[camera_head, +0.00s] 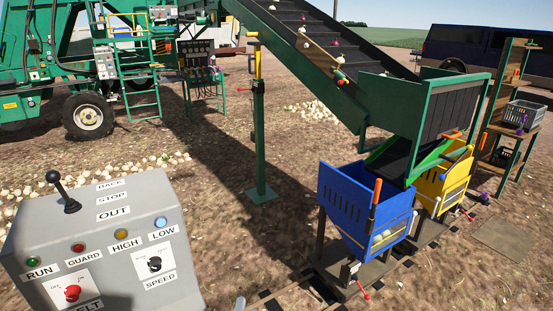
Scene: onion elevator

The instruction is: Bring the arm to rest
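My arm and gripper do not show in the head view, so I cannot see their pose or whether the gripper holds anything. A grey control box (120,245) stands at the near left. It has a black lever (64,195), a red knob (72,292) and a black speed knob (154,264). The onion elevator (320,52) slopes down from the top to a chute (408,158) at the right. Below the chute are a blue bin (352,205) with some onions showing low in its front and a yellow bin (432,185).
A green post (260,135) stands mid-scene. A green machine (60,50) with a wheel and ladder is at the back left. A wooden shelf (492,115) with a grey crate (521,114) is at the right. Loose onions (90,173) lie on the ground. Bare ground lies between box and bins.

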